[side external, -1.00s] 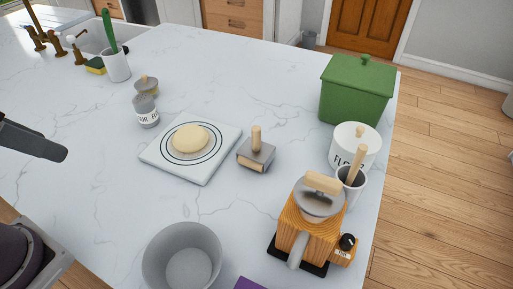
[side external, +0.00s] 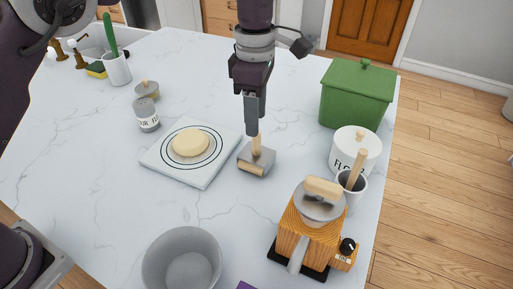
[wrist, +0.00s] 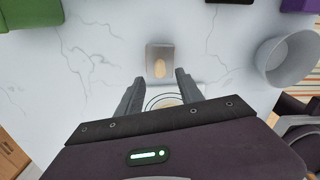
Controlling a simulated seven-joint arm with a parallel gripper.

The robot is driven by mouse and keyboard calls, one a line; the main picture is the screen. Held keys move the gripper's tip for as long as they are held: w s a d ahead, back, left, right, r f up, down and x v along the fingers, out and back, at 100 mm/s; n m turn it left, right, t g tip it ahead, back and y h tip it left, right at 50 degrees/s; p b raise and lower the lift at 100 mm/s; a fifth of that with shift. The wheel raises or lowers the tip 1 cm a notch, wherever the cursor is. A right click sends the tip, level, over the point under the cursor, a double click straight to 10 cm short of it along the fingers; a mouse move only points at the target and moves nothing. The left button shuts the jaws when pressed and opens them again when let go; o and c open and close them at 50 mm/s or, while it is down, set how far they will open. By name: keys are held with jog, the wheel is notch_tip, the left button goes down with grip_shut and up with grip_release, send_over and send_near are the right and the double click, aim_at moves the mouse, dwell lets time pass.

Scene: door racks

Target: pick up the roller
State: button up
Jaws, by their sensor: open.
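The roller (side external: 257,160) stands on the white marble counter, a grey metal body with a wooden cylinder low at its front and an upright wooden handle. In the wrist view the roller (wrist: 160,53) lies just beyond the fingertips, its handle between the two finger lines. My gripper (side external: 253,130) points down at the handle's top in the side view, and the fingers hide part of the handle. I cannot tell whether a finger touches the handle.
A white board (side external: 205,172) with round dough (side external: 190,142) lies left of the roller. A grey bowl (side external: 182,258) is in front.

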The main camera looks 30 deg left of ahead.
aim_at(257, 153)
notch_tip(257, 153, down, 7)
jog(key=shift+d+f, duration=0.1)
jog(key=shift+f, duration=0.1)
grip_shut()
dwell(1.4)
